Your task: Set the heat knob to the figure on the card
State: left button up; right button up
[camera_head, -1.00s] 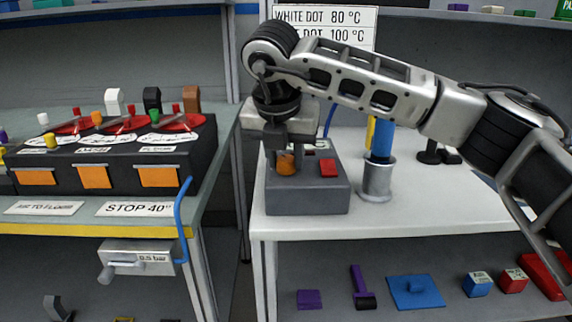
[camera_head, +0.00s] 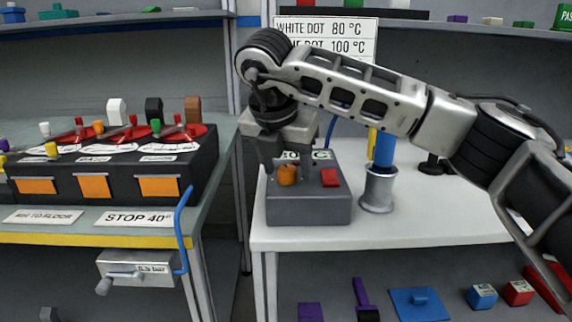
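The orange heat knob (camera_head: 287,175) sits on the top of a grey box (camera_head: 308,208) with a red block on it, on the white table. My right gripper (camera_head: 287,163) points down at the knob from above and behind, its dark fingers apart on either side of the knob's upper part. I see no contact. The knob's pointer and any dot are too small to tell. The card (camera_head: 327,38) at the back reads "WHITE DOT 80 °C"; the lower line shows "100 °C", its start hidden by my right arm. A label behind the knob is partly hidden. My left gripper is out of view.
A blue-topped metal cylinder (camera_head: 379,188) stands right of the box, under my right forearm. A dark console (camera_head: 110,165) with red discs and orange panels stands on the left bench. A blue handle (camera_head: 183,230) rises at that bench's edge. A gap separates the bench and table.

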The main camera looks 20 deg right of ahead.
jog(key=p+v, duration=0.2)
jog(key=v, duration=1.4)
